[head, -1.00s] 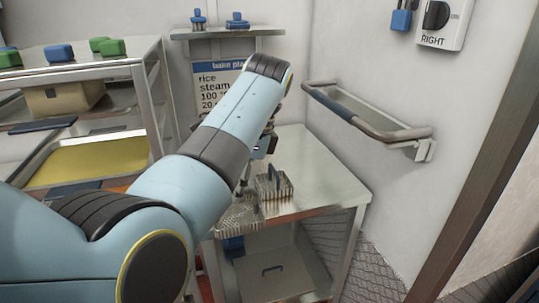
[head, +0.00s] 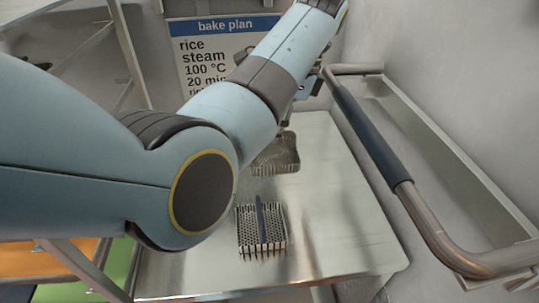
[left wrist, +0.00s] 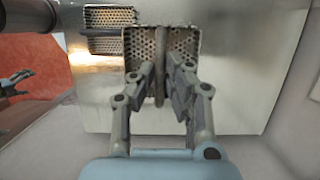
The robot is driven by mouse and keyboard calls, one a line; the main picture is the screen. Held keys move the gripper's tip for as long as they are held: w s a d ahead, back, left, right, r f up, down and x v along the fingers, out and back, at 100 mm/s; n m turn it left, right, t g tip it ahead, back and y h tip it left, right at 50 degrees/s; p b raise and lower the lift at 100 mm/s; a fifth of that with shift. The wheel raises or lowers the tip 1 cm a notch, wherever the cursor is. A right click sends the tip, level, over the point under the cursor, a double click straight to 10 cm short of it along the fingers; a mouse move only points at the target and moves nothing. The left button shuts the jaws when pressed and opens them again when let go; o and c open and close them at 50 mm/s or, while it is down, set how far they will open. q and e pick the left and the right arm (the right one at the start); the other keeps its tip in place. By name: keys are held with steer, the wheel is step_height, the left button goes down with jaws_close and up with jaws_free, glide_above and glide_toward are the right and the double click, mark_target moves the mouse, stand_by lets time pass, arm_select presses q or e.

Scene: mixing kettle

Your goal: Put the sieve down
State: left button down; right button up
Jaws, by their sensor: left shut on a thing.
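My left gripper (left wrist: 168,85) is shut on the upright handle of a perforated metal sieve (left wrist: 185,42). In the head view this sieve (head: 276,158) is over the far part of the steel table (head: 330,190), and my arm hides the fingers. I cannot tell whether its underside touches the tabletop. A second perforated metal basket with a dark bar handle (head: 262,228) stands on the table nearer to me. A dark jointed shape (left wrist: 14,82) at that view's left edge may be my right gripper.
A wall rail with a blue grip (head: 370,135) runs along the table's right side. A bake plan sign (head: 205,60) is on the back wall. A metal rack (head: 125,45) stands at the left. The tabletop right of both perforated pieces is clear.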

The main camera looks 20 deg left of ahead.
arm_select(q)
steer(key=a, duration=0.1)
steer(key=a+f+p, duration=0.1)
steer(key=a, duration=0.1)
steer(key=s+a+f, duration=0.1)
steer(key=a, duration=0.1)
steer(key=shift+f, duration=0.25)
steer(key=a+f, duration=0.2)
steer(key=a+f+p, duration=0.1)
steer(key=a+f, duration=0.1)
steer(key=f, duration=0.1)
steer(key=s+a+f, duration=0.1)
steer(key=a+f, duration=0.1)
steer(key=shift+s+a+f+p, duration=0.1)
steer(key=shift+a+f+p, duration=0.1)
steer(key=shift+f+p, duration=0.15)
steer(key=shift+f, duration=0.4)
steer(key=c, duration=1.4)
jaws_free()
steer(key=shift+o, duration=0.2)
arm_select(e)
steer(key=s+r, duration=0.2)
steer(key=s, duration=0.1)
steer(key=shift+d+r, duration=0.15)
steer(key=shift+r, duration=0.05)
